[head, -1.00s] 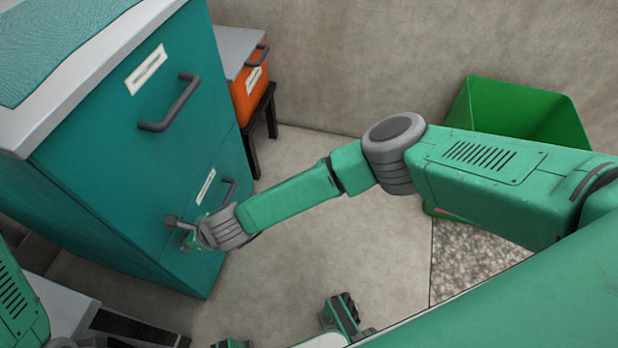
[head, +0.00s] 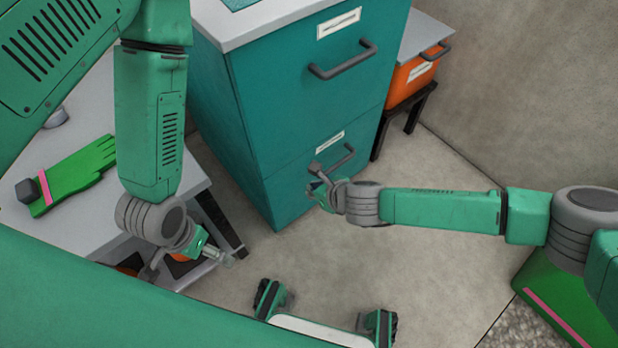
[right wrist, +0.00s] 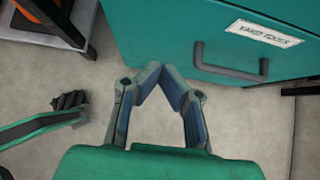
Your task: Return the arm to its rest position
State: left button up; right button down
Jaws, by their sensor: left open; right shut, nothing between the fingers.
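My right arm reaches in from the right in the head view. Its gripper (head: 322,190) is in front of the teal cabinet's lower drawer (head: 285,190), close to that drawer's handle (head: 338,162). In the right wrist view the two fingers (right wrist: 158,72) meet at the tips with nothing between them, and the drawer handle (right wrist: 230,70) is apart from them, up and to the right. My left gripper (head: 222,256) hangs low, beside the white table's right edge, open; its fingers are small and partly hidden in the head view.
The teal cabinet (head: 300,90) has both drawers shut. A green glove (head: 75,172) lies on the white table (head: 50,235) at left. An orange box (head: 412,75) sits on a dark stand behind the cabinet. A green bin (head: 555,295) is at lower right. Floor between is bare.

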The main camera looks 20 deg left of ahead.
jog(key=s+d+r+n+g+p, duration=0.1)
jog(key=s+d+r+n+p, duration=0.15)
jog(key=s+n, duration=0.3)
jog(key=s+d+r+n+g+h+p, duration=0.1)
jog(key=s+d+r+n+p, duration=0.2)
jog(key=s, duration=0.4)
jog(key=s+d+r+n+g+p, duration=0.1)
jog(key=s+d+r+n+g, duration=0.1)
jog(key=s+d+r+n, duration=0.3)
jog(key=s+d+r+n+h+p, duration=0.1)
jog(key=d+n, duration=0.3)
jog(key=d, duration=0.5)
jog(key=s+d+r+n+h+p, duration=0.2)
jog(key=s+d+r+n+h, duration=0.1)
jog(key=d, duration=0.6)
jog(key=s+d+r+n+h+p, duration=0.1)
jog(key=s+d+r+n+h, duration=0.1)
jog(key=d+n, duration=0.3)
jog(key=d+r, duration=0.1)
jog(key=d, duration=0.3)
jog(key=shift+s+d+g, duration=0.2)
jog(key=shift+s+g, duration=0.1)
jog(key=shift+s, duration=0.05)
jog(key=shift+a+r, duration=0.15)
